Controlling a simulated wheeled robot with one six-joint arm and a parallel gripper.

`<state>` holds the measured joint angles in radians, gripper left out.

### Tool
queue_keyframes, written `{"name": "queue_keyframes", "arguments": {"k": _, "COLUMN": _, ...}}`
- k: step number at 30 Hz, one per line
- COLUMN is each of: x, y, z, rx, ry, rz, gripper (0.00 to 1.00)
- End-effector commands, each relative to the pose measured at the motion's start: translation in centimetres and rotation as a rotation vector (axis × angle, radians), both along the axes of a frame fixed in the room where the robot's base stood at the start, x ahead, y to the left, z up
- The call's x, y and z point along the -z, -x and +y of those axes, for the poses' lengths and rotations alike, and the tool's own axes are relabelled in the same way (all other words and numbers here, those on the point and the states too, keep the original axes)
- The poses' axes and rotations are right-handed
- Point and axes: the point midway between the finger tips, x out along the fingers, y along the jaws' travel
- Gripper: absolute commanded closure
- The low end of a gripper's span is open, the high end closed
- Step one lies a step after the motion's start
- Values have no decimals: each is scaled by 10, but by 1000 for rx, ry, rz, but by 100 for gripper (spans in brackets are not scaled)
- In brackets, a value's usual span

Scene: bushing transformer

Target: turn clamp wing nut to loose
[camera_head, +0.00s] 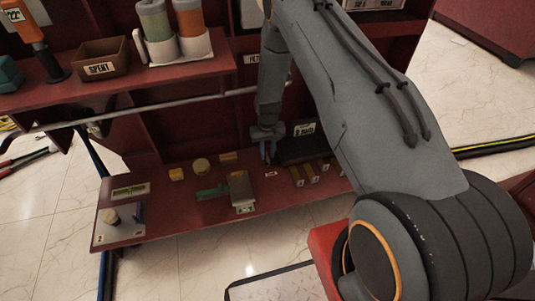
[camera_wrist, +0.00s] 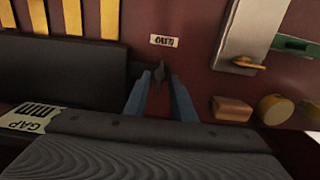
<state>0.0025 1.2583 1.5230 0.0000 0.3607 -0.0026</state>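A small dark part that looks like the clamp wing nut (camera_wrist: 158,73) shows in the wrist view, just below a small white label (camera_wrist: 164,40) on the red panel. My gripper (camera_wrist: 160,80) has two blue fingers pointing at it, one on each side. The fingers stand apart with a visible gap, and I cannot see clear contact with the dark part. In the head view my gripper (camera_head: 268,155) is low over the red shelf, left of a dark box, and the wing nut cannot be made out there.
The dark box (camera_head: 301,149) with a white label is close beside my gripper; yellow strips (camera_head: 312,175) lie in front of it. A grey metal block (camera_head: 240,190) with a green piece (camera_head: 211,192) and yellow knobs (camera_head: 201,166) are to the left. A pipe (camera_head: 150,107) crosses above.

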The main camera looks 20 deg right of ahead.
Motion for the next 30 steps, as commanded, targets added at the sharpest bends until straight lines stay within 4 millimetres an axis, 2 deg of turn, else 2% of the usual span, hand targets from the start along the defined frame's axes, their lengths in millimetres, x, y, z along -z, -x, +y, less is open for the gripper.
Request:
{"name": "queue_keyframes", "arguments": {"k": 6, "x": -38, "y": -1, "z": 0, "rx": 0, "ry": 0, "rz": -3, "gripper": 77}}
{"name": "queue_keyframes", "arguments": {"k": 12, "x": -63, "y": -1, "z": 1, "rx": -1, "ry": 0, "rz": -2, "gripper": 77}}
{"name": "queue_keyframes", "arguments": {"k": 17, "x": -71, "y": -1, "z": 1, "rx": -1, "ry": 0, "rz": -2, "gripper": 77}}
{"name": "queue_keyframes", "arguments": {"k": 30, "x": -70, "y": -1, "z": 1, "rx": -1, "ry": 0, "rz": -1, "gripper": 77}}
